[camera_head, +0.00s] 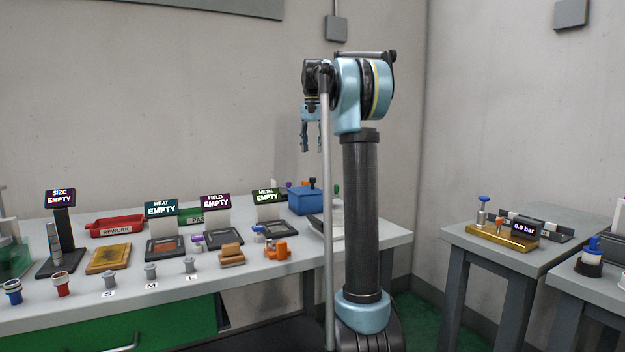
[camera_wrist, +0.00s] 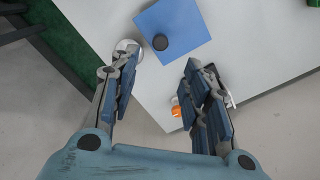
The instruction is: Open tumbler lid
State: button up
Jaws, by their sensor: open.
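A blue box-shaped thing, which looks like the tumbler, (camera_head: 303,203) stands near the back right of the long table, partly beside my arm. In the wrist view its blue square top (camera_wrist: 178,22) shows from above, with a dark round knob (camera_wrist: 160,42) on it. The top looks closed. My gripper (camera_head: 311,148) hangs pointing down, well above the table, open and empty. In the wrist view my gripper (camera_wrist: 160,65) has its fingers wide apart, and the knob lies between them in the picture, well below.
A pale round thing (camera_wrist: 127,48) lies close to the blue top. An orange part (camera_head: 277,249) and display stands such as METAL (camera_head: 265,195) stand left of the tumbler. A red REWORK tray (camera_head: 117,229) lies further left. A separate table (camera_head: 560,225) is at the right.

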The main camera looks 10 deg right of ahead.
notch_tip(320, 180, down, 12)
dwell(0.5)
grip_shut()
